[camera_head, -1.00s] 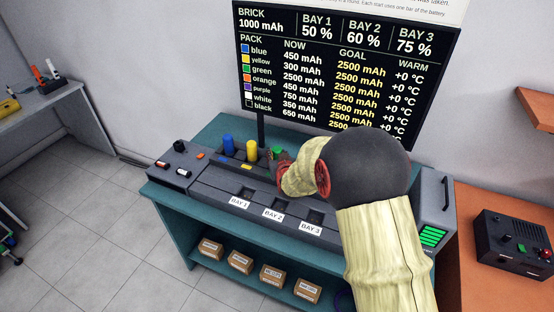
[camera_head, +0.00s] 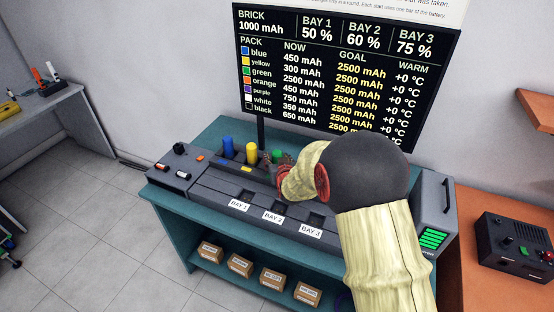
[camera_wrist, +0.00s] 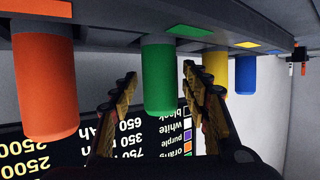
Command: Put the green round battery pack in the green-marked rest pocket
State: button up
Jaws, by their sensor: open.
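The green round battery pack (camera_head: 278,155) stands upright at the back of the grey bench, partly hidden by my gripper in the head view. In the wrist view, which is upside down, the green pack (camera_wrist: 168,80) stands behind a green mark (camera_wrist: 188,31), lined up like its neighbours with theirs. The pocket itself is hidden by the pack. My gripper (camera_wrist: 160,75) is open, with one finger on each side of the green pack. Gaps seem to show between fingers and pack; contact cannot be ruled out. The fingers also show beside the pack in the head view (camera_head: 276,163).
A blue pack (camera_head: 228,147) and a yellow pack (camera_head: 252,152) stand left of the green one. An orange pack (camera_wrist: 48,85) stands on its other side. The display board (camera_head: 345,70) rises close behind. Three labelled bays lie in front.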

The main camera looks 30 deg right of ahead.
jog(key=shift+r, duration=0.25)
jog(key=s+a+r+n+g+y+p, duration=0.1)
jog(key=s+a+r+y+p, duration=0.1)
jog(key=s+a+r, duration=0.6)
jog(key=s+a+r+n+g+y+p, duration=0.1)
jog(key=s+a+r+g+p, duration=0.1)
jog(key=s+a+r, duration=0.65)
jog(key=s+a+r+g, duration=0.1)
jog(key=s+g, duration=0.1)
jog(key=s, duration=0.9)
jog(key=s+a+r+n+g+y, duration=0.1)
jog(key=s+a+r+g, duration=0.1)
jog(key=s, duration=0.8)
jog(key=shift+s+r+n, duration=0.2)
jog(key=shift+s+n, duration=0.1)
jog(key=shift+s, duration=0.05)
